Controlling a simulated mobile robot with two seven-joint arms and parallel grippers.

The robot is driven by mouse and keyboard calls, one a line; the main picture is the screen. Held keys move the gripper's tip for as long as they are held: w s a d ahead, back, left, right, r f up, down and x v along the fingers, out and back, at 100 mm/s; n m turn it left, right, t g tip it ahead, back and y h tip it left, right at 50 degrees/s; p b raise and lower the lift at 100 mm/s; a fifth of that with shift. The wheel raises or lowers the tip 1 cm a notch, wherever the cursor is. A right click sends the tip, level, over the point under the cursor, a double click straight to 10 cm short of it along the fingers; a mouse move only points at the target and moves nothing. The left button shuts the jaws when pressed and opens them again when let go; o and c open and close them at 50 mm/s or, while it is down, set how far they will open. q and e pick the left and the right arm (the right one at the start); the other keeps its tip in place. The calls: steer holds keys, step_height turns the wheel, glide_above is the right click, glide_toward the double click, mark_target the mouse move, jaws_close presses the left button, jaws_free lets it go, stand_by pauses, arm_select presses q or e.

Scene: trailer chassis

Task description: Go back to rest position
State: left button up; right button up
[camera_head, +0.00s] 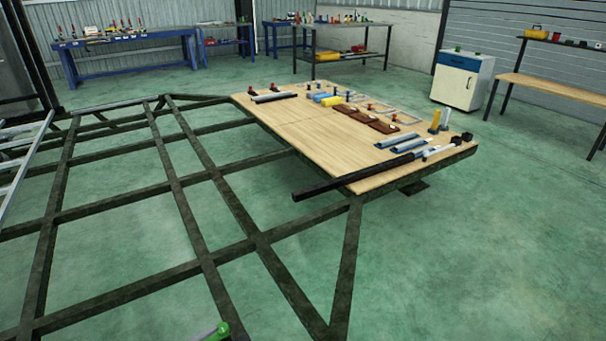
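Neither of my grippers shows in the head view, and no arm of mine can be made out. The dark trailer chassis (225,191) spreads across the left and middle of the view as a frame of crossing beams. A wooden board (300,130) lies on its far right part.
A small green and grey piece (219,330) shows at the bottom edge; I cannot tell what it is. A white cabinet (458,90), a wooden bench (555,88) and tool-covered blue tables (118,40) stand farther back. Green floor (500,250) is clear at right.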

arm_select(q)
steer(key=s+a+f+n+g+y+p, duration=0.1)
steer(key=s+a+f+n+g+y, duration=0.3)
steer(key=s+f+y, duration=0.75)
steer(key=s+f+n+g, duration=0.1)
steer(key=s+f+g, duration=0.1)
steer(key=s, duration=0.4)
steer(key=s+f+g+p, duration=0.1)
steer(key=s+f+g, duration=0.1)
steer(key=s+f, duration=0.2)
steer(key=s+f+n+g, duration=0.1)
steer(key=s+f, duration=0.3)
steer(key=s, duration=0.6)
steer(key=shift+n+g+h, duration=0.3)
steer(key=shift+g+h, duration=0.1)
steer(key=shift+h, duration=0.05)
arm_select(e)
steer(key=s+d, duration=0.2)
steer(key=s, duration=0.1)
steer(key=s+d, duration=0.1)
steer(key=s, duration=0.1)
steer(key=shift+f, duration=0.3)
